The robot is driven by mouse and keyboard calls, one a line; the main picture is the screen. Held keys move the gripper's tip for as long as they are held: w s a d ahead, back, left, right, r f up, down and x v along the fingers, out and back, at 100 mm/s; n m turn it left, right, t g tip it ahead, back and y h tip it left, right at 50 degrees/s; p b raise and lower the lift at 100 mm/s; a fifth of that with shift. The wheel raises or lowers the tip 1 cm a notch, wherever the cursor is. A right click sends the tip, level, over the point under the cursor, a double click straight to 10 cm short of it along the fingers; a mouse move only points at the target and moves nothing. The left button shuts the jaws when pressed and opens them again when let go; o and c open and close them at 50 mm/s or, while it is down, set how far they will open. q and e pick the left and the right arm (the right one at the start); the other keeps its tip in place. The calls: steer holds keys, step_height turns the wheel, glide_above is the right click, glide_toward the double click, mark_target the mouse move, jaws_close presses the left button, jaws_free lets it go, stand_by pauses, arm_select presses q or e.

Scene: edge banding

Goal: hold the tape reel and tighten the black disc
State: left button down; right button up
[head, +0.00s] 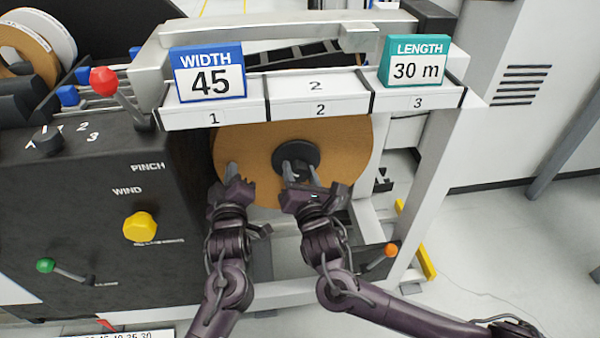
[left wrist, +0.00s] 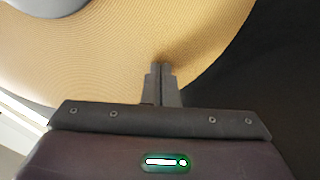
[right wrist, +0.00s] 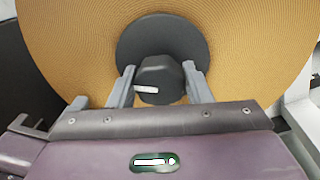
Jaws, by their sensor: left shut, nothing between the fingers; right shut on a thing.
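The tape reel (head: 345,165) is a large tan-orange disc standing upright below the numbered shelf. The black disc (head: 312,150) sits at its middle, with a dark knob (right wrist: 160,78) standing out from it. My right gripper (head: 292,170) is at the knob; in the right wrist view its fingers lie on both sides of the knob. My left gripper (head: 232,172) is at the reel's lower left face. In the left wrist view its fingertips (left wrist: 160,68) are together with nothing between them, against or very near the reel face; contact cannot be told for certain.
The shelf above holds a blue WIDTH 45 sign (head: 210,72) and a green LENGTH 30 m sign (head: 415,60). At left is a dark panel with a red-knobbed lever (head: 104,82), a yellow knob (head: 140,227) and a green lever (head: 46,265). An orange-knobbed lever (head: 390,250) is lower right.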

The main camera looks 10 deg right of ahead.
steer(key=m, duration=0.5)
steer(key=shift+a+m, duration=0.1)
steer(key=shift+m, duration=0.3)
steer(key=m, duration=0.5)
steer(key=shift+m+t, duration=0.3)
steer(key=shift+t, duration=0.1)
steer(key=o, duration=0.8)
steer(key=shift+o, duration=0.8)
steer(key=shift+f+h, duration=0.1)
steer(key=shift+h, duration=0.2)
steer(key=shift+s, duration=0.1)
steer(key=s, duration=1.2)
steer(key=shift+d+f, duration=0.3)
steer(key=shift+f, duration=0.1)
